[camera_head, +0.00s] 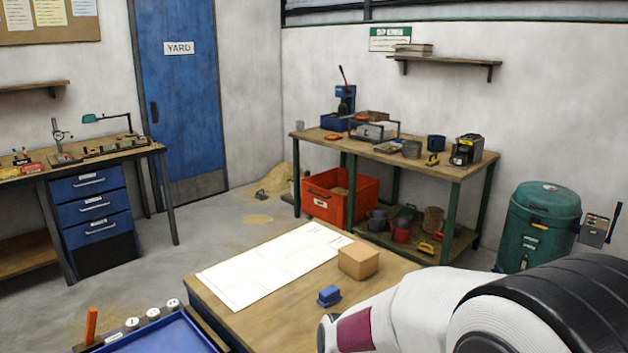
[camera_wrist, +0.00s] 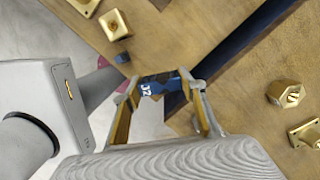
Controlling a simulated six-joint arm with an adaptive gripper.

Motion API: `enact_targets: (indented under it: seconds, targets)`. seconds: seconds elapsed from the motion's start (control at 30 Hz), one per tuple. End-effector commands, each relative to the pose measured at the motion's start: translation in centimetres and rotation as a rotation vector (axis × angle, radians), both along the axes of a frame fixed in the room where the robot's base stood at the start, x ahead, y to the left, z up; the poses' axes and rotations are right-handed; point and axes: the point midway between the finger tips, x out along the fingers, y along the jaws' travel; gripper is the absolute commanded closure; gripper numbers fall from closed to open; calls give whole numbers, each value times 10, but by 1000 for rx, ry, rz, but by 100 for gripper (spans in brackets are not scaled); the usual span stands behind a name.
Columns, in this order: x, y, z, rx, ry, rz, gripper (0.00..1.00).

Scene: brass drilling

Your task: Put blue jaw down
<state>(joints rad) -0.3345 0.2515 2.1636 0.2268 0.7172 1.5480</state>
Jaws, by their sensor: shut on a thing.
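In the wrist view, my gripper (camera_wrist: 160,90) is shut on a blue jaw (camera_wrist: 150,88) that bears a white "J2" mark. The fingers stand on either side of it. I cannot tell whether the jaw touches a surface below. In the head view, a small blue block (camera_head: 329,296) sits on the wooden table (camera_head: 384,297), in front of a cardboard box (camera_head: 358,261). My gripper is out of that view; only my arm shows at the lower right.
In the wrist view, brass parts lie at the upper left (camera_wrist: 115,25) and right (camera_wrist: 287,94) on wood. A dark blue strip (camera_wrist: 232,55) crosses diagonally. In the head view, a white sheet (camera_head: 270,265) covers the table's far left. A blue tray (camera_head: 165,338) stands at lower left.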

Motion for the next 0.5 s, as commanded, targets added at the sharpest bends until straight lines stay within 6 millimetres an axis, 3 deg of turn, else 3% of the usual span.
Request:
enact_targets:
  seconds: [0.5]
  targets:
    - [-3,7,0,0,0,20,83]
